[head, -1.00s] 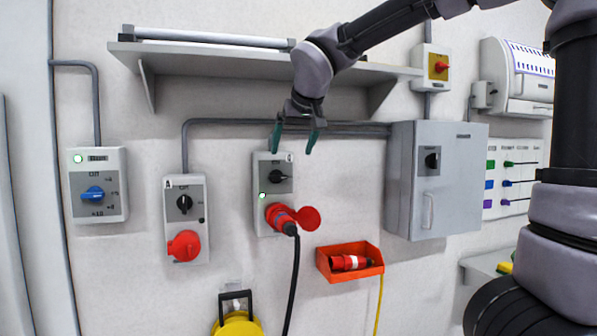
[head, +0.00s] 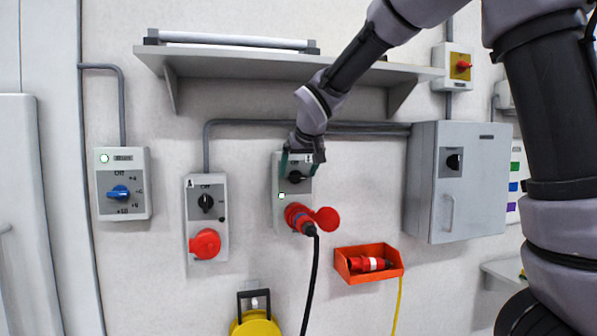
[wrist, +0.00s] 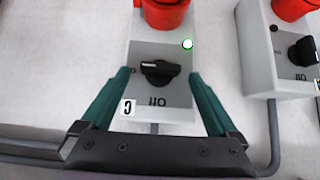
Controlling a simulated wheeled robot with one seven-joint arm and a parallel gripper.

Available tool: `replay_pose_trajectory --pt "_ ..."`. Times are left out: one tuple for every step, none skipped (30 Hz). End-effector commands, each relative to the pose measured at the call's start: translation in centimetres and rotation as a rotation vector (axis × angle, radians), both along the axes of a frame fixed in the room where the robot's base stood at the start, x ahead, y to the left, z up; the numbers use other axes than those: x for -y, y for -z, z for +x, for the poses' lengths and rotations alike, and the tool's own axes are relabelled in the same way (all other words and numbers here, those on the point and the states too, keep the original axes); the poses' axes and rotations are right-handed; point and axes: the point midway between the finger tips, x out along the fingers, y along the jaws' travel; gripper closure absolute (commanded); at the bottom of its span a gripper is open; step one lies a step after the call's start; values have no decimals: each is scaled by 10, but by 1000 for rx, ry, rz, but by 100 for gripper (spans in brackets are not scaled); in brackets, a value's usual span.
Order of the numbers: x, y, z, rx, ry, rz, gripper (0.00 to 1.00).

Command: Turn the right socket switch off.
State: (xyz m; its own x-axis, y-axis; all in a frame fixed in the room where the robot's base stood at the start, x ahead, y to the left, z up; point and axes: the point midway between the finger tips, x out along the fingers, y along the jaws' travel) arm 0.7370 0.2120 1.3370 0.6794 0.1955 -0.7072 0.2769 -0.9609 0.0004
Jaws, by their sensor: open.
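The right socket box (head: 279,215) is grey, with a black rotary switch (head: 296,177) above a red socket that holds a red plug (head: 303,221). In the wrist view, upside down, the switch (wrist: 160,72) has its white mark pointing left, toward a side mark and not at the printed OFF. A lamp (wrist: 187,44) glows green-white. My gripper (head: 298,166) is open at this box. In the wrist view my gripper (wrist: 158,77) has one green finger on each side of the switch, with visible gaps. Whether the fingertips touch the box is unclear.
Another socket box (head: 191,236) with a black switch and red cover is to the left, then a blue-knob box (head: 123,205). A shelf (head: 250,66) is above, a grey cabinet (head: 430,185) to the right. An orange bin (head: 369,279) and the black cable (head: 312,285) are below.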

Motion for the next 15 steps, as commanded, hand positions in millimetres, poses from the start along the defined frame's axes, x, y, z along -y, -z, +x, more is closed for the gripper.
replay_pose_trajectory --pt "0 2 2 0 1 -1 5" --pt "0 2 3 0 2 -1 5" --pt "0 3 3 0 1 0 5" --pt "0 3 3 0 1 0 5" --pt "0 3 4 0 1 0 5" --pt "-1 3 3 0 1 0 5" --pt "-1 3 3 0 1 0 5" --pt "-1 3 3 0 1 1 5" --pt "-1 3 3 0 1 1 5" --pt "-1 3 3 0 1 1 5" --pt "-1 3 3 0 1 1 13" --pt "-1 3 3 0 1 1 28" --pt "-1 3 3 0 1 1 39" --pt "-1 3 3 0 1 1 51" --pt "-1 3 3 0 1 1 66"
